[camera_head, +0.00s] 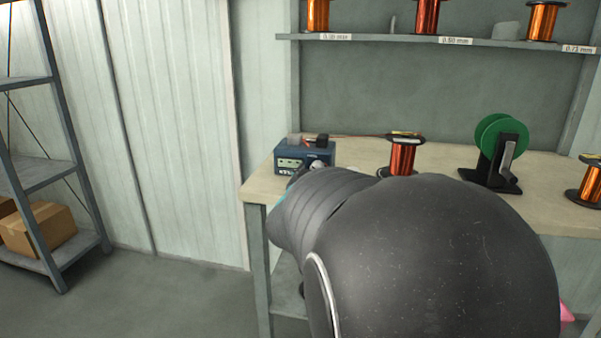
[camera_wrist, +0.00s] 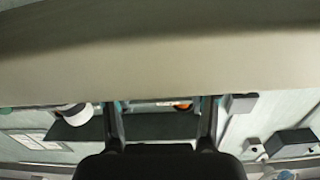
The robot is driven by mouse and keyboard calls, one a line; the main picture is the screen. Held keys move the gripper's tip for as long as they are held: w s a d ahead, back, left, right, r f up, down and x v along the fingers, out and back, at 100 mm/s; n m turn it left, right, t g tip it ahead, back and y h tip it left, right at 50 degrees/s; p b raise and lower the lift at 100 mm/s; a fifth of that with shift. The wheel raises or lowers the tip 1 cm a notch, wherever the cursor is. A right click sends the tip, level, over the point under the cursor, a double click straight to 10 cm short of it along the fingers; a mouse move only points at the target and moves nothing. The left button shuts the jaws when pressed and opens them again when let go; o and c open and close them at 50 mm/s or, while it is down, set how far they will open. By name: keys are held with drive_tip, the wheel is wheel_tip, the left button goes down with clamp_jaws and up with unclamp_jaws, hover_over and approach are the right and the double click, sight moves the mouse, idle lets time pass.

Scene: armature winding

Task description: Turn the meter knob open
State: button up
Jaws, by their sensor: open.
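The meter (camera_head: 304,158) is a small dark blue box with a pale display, on the bench's left end in the head view. A rounded pale part, possibly its knob, shows at its lower right, partly hidden by my arm. I cannot tell the knob's setting. My gripper (camera_wrist: 160,104) shows in the wrist view with two dark fingers spread apart and nothing seen between them. In the head view my arm hides the gripper, in front of the meter. I cannot make out the meter or its knob for certain in the wrist view.
The bench (camera_head: 262,190) carries a copper wire spool (camera_head: 402,158), a green reel (camera_head: 487,135) on a black stand and another spool (camera_head: 590,186) at right. A shelf (camera_head: 390,39) with spools runs above. A rack (camera_head: 60,180) with a cardboard box (camera_head: 40,228) stands left. Floor between is clear.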

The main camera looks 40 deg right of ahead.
drive_tip(key=v, duration=1.1)
drive_tip(key=shift+a, duration=0.15)
